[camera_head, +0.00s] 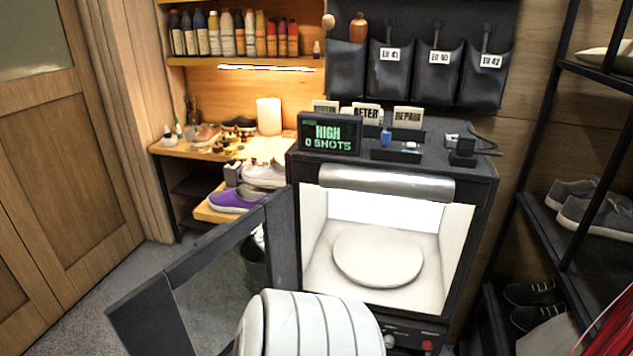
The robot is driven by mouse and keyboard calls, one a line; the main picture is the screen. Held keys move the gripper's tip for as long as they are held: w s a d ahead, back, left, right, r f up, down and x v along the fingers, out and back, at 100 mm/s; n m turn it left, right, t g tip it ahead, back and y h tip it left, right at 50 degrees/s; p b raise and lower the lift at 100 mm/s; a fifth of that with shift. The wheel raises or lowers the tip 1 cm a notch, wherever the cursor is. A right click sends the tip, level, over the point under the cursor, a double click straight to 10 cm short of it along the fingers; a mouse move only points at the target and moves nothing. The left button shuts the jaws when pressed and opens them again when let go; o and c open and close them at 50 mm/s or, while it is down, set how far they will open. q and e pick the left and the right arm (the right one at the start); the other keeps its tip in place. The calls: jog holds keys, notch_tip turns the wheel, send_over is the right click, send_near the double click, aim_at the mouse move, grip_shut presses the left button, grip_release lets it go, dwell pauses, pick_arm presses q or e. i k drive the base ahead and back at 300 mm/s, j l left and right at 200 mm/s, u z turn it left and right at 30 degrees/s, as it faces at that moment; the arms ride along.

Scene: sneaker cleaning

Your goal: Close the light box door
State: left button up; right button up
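The light box (468,196) is a dark cabinet with a brightly lit white inside. A round white turntable (378,259) lies in it with nothing on it. Its door (187,266), a dark frame with a clear pane, stands wide open, swung out to the left from the box's left edge. The front of the door reaches toward me at the lower left. A white ribbed part of my arm at the bottom centre hides some of the box's lower front. Neither of my grippers is in view.
A green-lit display (329,134) reading "HIGH 0 SHOTS" and small signs stand on the box. A workbench (180,152) with shoes is behind the door. A dark shoe rack (553,233) stands at the right. Grey floor is clear at the left.

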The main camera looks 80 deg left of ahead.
aim_at(148, 320)
jog(key=k+j+u, duration=0.6)
jog(key=j+u, duration=0.35)
jog(key=k+j+u, duration=0.3)
jog(key=j, duration=0.4)
jog(key=k+j, duration=0.15)
jog(key=j, duration=0.25)
jog(key=k+l+z, duration=0.1)
jog(key=l, duration=0.3)
jog(key=k, duration=0.1)
